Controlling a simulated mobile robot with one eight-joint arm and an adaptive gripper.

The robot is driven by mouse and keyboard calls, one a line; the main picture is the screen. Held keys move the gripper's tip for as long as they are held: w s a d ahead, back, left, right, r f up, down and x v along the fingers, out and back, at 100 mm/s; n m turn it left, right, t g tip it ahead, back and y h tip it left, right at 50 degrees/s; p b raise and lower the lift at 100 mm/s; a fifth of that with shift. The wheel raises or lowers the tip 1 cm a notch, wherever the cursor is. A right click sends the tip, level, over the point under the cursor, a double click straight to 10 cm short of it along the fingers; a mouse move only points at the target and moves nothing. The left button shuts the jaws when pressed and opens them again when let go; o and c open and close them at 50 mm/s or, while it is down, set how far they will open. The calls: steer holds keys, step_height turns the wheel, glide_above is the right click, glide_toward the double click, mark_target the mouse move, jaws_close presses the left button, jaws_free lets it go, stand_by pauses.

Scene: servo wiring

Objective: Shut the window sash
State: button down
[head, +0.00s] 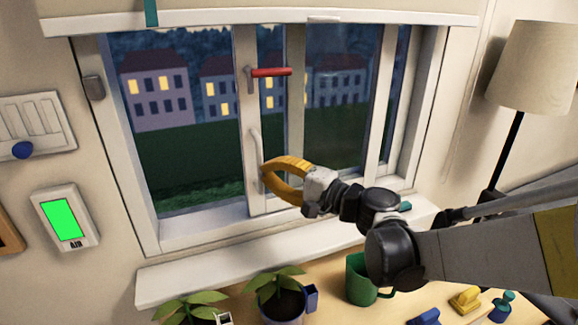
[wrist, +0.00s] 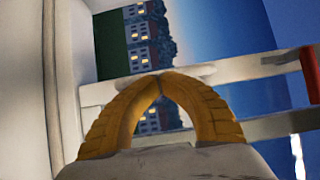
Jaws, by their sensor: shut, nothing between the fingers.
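The window sash (head: 247,120) is a white-framed pane that stands slid to the right, and the left part of the window looks open. Its left upright carries a white pull handle (head: 256,150) and a red lever (head: 271,72) above it, which points right. My yellow gripper (head: 265,174) is shut and empty, with its tips at the lower end of the pull handle. In the wrist view the shut fingertips (wrist: 155,80) overlap the handle and the sash upright (wrist: 250,66); I cannot tell whether they touch. The red lever (wrist: 310,75) shows at the right edge there.
Below the window is a white sill (head: 190,282). On the table stand potted plants (head: 278,292), a green mug (head: 358,279) and small coloured items (head: 465,299). A green-lit AIR panel (head: 63,220) hangs left. A lamp (head: 530,65) stands right.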

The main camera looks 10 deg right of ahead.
steer(key=s+a, duration=0.2)
steer(key=a, duration=0.8)
steer(key=s+a, duration=0.3)
steer(key=a, duration=0.8)
steer(key=shift+s+a+p, duration=0.25)
steer(key=shift+s+p, duration=0.1)
